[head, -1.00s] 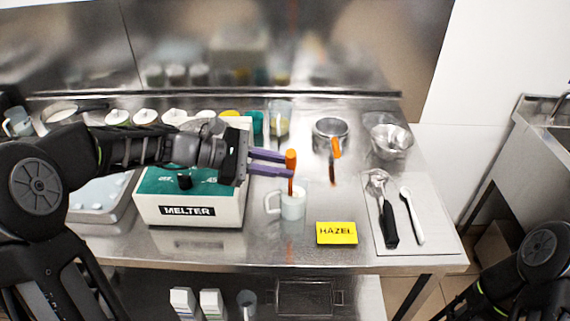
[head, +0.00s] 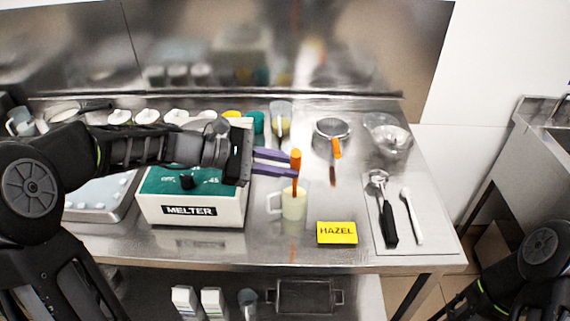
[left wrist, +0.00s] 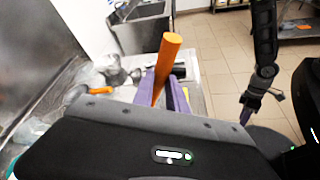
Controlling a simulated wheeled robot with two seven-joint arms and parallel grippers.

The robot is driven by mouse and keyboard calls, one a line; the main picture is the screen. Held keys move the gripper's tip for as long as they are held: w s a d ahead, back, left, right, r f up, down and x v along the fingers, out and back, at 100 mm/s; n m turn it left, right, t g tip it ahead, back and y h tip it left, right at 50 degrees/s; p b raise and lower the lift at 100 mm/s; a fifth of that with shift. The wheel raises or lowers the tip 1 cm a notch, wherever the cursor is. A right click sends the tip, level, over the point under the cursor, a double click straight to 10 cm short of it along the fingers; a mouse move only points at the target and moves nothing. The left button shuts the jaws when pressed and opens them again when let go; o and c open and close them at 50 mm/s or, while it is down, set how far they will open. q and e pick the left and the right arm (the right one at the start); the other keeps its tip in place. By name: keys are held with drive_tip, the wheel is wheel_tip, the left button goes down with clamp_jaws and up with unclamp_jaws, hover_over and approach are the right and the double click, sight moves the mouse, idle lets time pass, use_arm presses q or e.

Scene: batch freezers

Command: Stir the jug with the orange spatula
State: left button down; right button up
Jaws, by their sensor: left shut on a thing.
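My left gripper (head: 277,163) is shut on the orange spatula (head: 296,160), holding it upright by its handle. The handle also shows in the left wrist view (left wrist: 167,62), between the purple fingers. The small jug (head: 293,205), pale yellow with a handle on its left, stands on the steel table below the gripper. The spatula's brown-orange shaft goes down into the jug's mouth; its lower end is hidden inside. My right gripper (left wrist: 246,114) hangs off to the right in the left wrist view, too small to judge its fingers.
The melter (head: 190,208) stands left of the jug. A yellow HAZEL card (head: 337,233) lies to its right. A mat (head: 424,235) with a scoop and a white spoon is farther right. A metal pot (head: 331,130) and another orange-handled tool (head: 336,148) are behind.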

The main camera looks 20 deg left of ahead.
use_arm(q)
drive_tip(key=r+p, duration=0.1)
drive_tip(key=s+r+p, duration=0.1)
drive_tip(key=r, duration=0.1)
drive_tip(key=s+r+p, duration=0.1)
drive_tip(key=r, duration=0.1)
drive_tip(key=shift+d+r, duration=0.1)
drive_tip(key=shift+d, duration=0.2)
idle(1.0)
drive_tip(key=shift+r+p, duration=0.9)
drive_tip(key=shift+r, duration=1.65)
drive_tip(key=shift+s, duration=0.1)
